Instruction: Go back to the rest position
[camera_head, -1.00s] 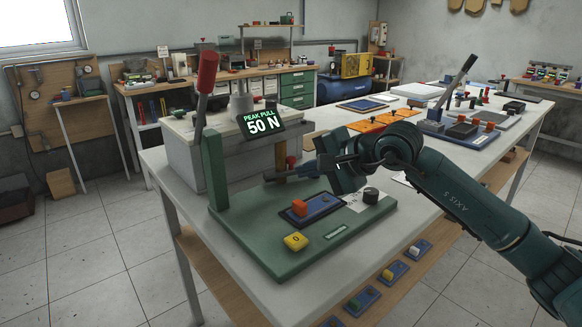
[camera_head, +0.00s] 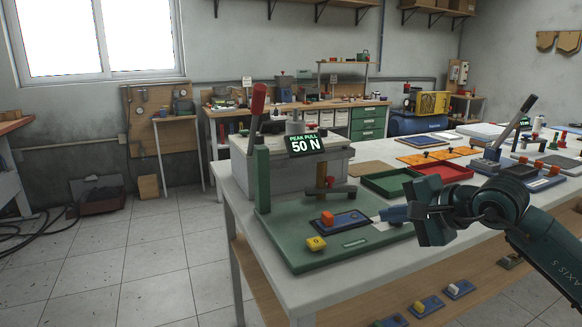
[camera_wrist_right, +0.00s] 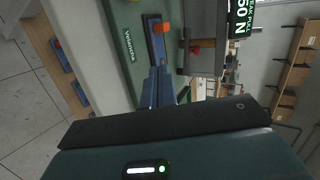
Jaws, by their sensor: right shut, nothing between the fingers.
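My right gripper (camera_head: 385,215) comes in from the right in the head view. Its blue fingers are shut and empty, pointing left, right of the blue plate (camera_head: 354,227) with the orange block (camera_head: 327,217). In the right wrist view its closed fingers (camera_wrist_right: 160,88) point toward the same fixture. I cannot tell the gap between fingers and base. My left gripper is not in view.
A green tray (camera_head: 372,185) and a red tray (camera_head: 462,171) lie beyond my right gripper on the white table (camera_head: 283,290). A second lever device (camera_head: 487,165) stands further right.

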